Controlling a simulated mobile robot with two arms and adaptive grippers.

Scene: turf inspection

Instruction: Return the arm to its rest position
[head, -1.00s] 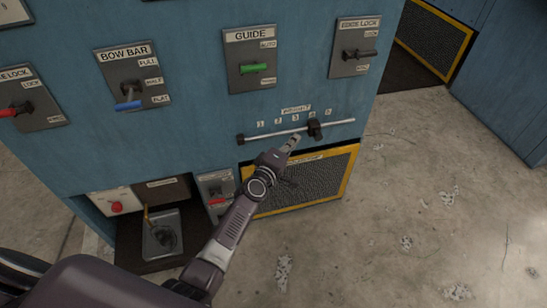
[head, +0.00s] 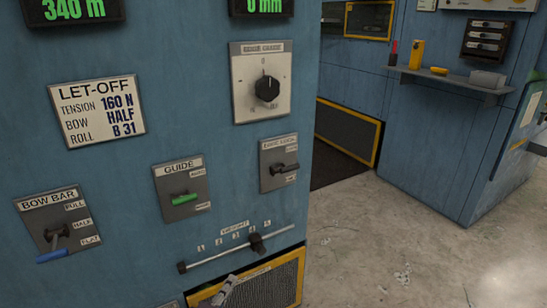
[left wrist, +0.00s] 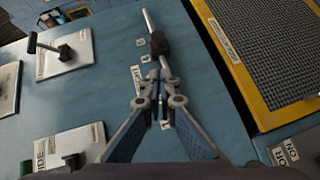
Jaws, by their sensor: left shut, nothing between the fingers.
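My left gripper (head: 226,288) shows at the bottom edge of the head view, below the slider rail (head: 215,256) on the blue machine panel. Its fingers are shut and empty. In the left wrist view the closed fingertips (left wrist: 160,77) appear just below the black slider knob (left wrist: 158,45), with no visible contact. In the head view the knob (head: 257,242) sits right of the rail's middle, under a row of numbered labels. Most of my left arm is out of the head view. My right gripper is not in view.
Above the rail are the green GUIDE lever (head: 184,199), a black lever (head: 284,169), the blue-handled BOW BAR lever (head: 54,254) and a rotary knob (head: 267,89). A yellow-framed grille (head: 285,277) lies below. Open concrete floor (head: 400,240) is to the right, before a shelf (head: 450,82).

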